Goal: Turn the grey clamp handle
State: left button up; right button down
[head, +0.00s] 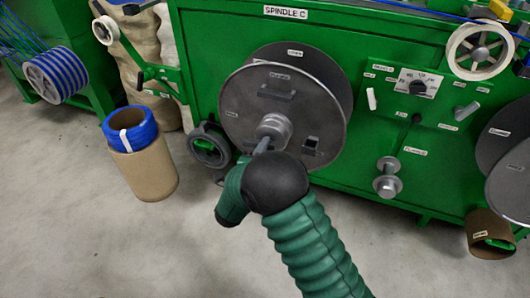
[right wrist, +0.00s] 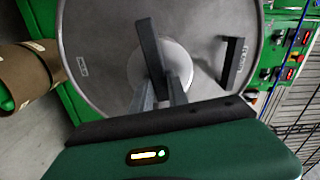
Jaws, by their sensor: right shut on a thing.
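The large grey disc (head: 250,105) is mounted on the front of the green machine, with a round hub (head: 274,128) at its centre. In the right wrist view the grey clamp handle (right wrist: 147,42) is a dark bar standing across the pale hub (right wrist: 178,62). My right gripper (head: 262,146) reaches up to the hub from below. Its fingers (right wrist: 161,92) are shut on the handle. In the head view the gripper and arm hide most of the handle. My left gripper is in neither view.
The green machine (head: 400,175) carries a switch panel (head: 418,84) and a metal knob (head: 386,184) right of the disc. A blue cable coil (head: 130,130) sits on a brown drum (head: 146,170) at left. Another disc (head: 510,180) stands at the right edge. The floor in front is clear.

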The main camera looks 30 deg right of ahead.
jog(key=shift+s+f+m+b, duration=0.2)
jog(key=shift+m+b, duration=0.4)
jog(key=shift+m, duration=0.4)
jog(key=shift+w+r, duration=0.1)
jog(key=c, duration=1.3)
grip_release()
jog(key=p+v, duration=0.5)
jog(key=v, duration=1.2)
jog(key=shift+w, duration=0.1)
